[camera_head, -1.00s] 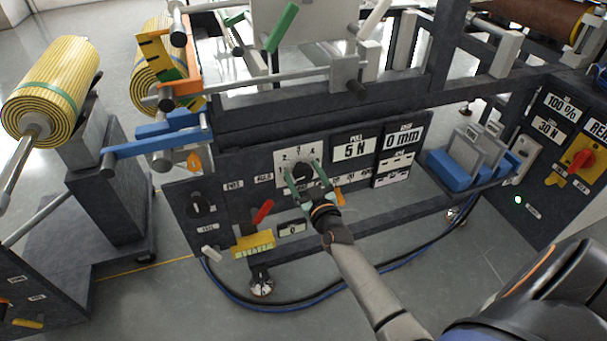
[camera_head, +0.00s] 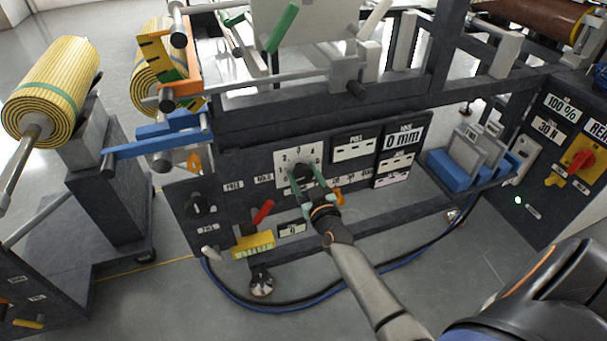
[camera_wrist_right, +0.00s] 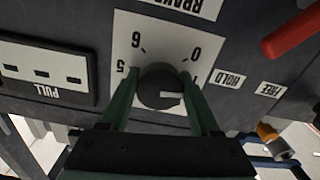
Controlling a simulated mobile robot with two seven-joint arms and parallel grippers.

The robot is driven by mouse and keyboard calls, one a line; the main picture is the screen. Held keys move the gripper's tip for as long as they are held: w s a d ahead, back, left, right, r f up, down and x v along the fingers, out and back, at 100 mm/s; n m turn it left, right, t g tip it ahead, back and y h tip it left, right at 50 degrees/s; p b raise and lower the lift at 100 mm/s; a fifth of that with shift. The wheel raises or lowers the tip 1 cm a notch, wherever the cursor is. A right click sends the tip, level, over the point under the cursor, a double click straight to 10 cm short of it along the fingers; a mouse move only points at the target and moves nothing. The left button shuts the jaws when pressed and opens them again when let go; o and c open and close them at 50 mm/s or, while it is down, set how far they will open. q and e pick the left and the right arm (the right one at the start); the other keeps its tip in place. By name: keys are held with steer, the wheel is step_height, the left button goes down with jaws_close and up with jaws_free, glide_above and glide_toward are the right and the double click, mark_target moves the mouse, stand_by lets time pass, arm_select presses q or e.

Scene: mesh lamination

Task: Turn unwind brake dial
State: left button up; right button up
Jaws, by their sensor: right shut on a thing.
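The brake dial (camera_head: 303,173) is a round black knob on a white numbered plate (camera_head: 283,158) on the dark front panel. In the right wrist view, which shows the panel upside down, the dial (camera_wrist_right: 160,88) has a white pointer line pointing right, towards the label partly hidden by a finger. My right gripper (camera_head: 306,180) has its green fingers on either side of the dial, closed on it; the wrist view shows the fingers (camera_wrist_right: 160,92) too. My left gripper is not in view.
A red lever (camera_head: 263,212) and a yellow block (camera_head: 254,245) sit left of and below the dial. Another black knob (camera_head: 200,205) is further left. The PULL display (camera_head: 354,148) shows dashes. A blue cable (camera_head: 330,297) lies on the floor below.

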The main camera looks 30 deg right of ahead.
steer(key=m, duration=0.3)
steer(key=shift+m+p, duration=0.4)
steer(key=m, duration=0.3)
steer(key=shift+m, duration=0.4)
steer(key=m, duration=0.4)
steer(key=shift+a+m, duration=0.1)
steer(key=shift+m, duration=0.6)
steer(key=o, duration=1.4)
steer(key=p+v, duration=0.2)
steer(key=v, duration=1)
steer(key=shift+s+a+r, duration=0.1)
steer(key=shift+s+a, duration=0.05)
steer(key=shift+s, duration=0.05)
